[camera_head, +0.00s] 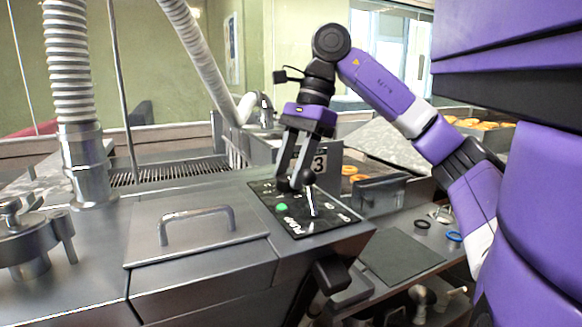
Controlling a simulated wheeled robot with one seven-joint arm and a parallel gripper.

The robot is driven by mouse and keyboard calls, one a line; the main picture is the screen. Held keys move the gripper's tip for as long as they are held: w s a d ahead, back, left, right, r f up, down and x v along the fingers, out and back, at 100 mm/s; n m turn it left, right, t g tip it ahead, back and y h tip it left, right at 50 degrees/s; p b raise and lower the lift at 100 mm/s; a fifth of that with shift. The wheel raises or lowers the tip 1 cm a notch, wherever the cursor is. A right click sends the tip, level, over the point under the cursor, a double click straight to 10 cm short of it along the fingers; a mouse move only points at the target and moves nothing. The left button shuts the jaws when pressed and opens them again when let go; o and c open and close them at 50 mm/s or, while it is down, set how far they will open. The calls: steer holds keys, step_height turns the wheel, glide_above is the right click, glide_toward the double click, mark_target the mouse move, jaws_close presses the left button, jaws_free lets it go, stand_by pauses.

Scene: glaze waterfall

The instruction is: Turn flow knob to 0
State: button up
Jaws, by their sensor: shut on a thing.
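My gripper (290,183) reaches down from above onto the far part of a black control panel (323,226) on the steel machine. Its fingertips are closed around a small dark knob, which I take for the flow knob. The fingers hide most of it, so its pointer and the numbers around it cannot be read. On the same panel, a lever with a black ball top (308,177) stands just right of the fingertips, very close to them. A green button (281,208) sits nearer, by white lettering that looks like PUMP.
A steel lid with a bar handle (196,222) is left of the panel. A ribbed hose (70,65) rises at far left. A plate marked 3 (320,163) stands behind the lever. Donuts (356,174) lie beyond it. A lower shelf with rings (454,236) is at right.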

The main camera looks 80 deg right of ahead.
steer(key=shift+n+g+p, duration=0.4)
steer(key=shift+n, duration=0.7)
steer(key=shift+f, duration=0.1)
steer(key=shift+y, duration=0.3)
steer(key=o, duration=1.4)
steer(key=shift+c, duration=0.2)
steer(key=p+v, duration=0.1)
steer(key=v, duration=0.7)
